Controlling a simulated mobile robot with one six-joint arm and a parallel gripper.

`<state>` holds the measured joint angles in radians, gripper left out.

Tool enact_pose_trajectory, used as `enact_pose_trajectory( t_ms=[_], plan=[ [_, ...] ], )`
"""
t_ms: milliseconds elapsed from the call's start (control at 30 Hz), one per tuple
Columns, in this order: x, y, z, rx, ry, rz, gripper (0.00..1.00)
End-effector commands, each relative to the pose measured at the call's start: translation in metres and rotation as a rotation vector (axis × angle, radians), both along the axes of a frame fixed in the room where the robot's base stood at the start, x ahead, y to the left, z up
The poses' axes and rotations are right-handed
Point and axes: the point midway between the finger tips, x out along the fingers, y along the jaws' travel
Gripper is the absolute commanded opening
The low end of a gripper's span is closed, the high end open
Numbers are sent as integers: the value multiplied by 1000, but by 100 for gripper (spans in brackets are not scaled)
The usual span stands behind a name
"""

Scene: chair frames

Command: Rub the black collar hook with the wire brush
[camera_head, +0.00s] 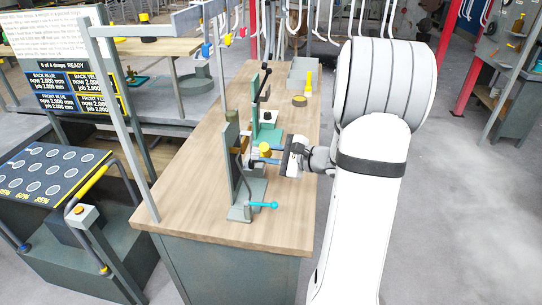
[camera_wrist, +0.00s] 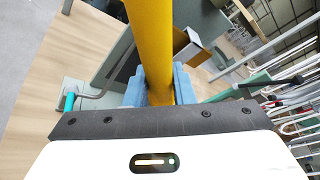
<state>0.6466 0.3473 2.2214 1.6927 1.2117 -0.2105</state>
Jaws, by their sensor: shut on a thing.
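My gripper (camera_wrist: 160,92) is shut on a thick yellow handle (camera_wrist: 150,40), which runs up out of the wrist view between the two blue fingers. I take it for the wire brush's handle; no bristles can be made out. In the head view my gripper (camera_head: 279,159) is over the workbench, beside a grey-green upright stand, with a yellow end (camera_head: 265,149) of the held thing showing. White hooks (camera_head: 333,20) hang at the top of the head view. I cannot tell which hook has a black collar.
The wooden workbench (camera_head: 205,190) carries the upright stand (camera_head: 236,165) with a cyan-handled lever (camera_head: 262,205) at its foot. Behind are a teal fixture (camera_head: 266,133), a yellow-and-black roll (camera_head: 299,101) and a yellow bottle (camera_head: 308,82). A grey metal frame (camera_head: 122,120) rises at left.

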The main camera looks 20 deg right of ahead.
Motion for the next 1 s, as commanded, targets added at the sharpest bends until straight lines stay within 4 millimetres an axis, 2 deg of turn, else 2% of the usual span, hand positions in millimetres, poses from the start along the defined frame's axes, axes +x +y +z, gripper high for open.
enact_pose_trajectory(
  t_ms=[200,800,1000],
  plan=[
    [10,-6,0,0,-1,1,1],
    [11,-5,0,-1,0,2,1],
    [18,-9,-1,-2,-2,3,1]
  ],
)
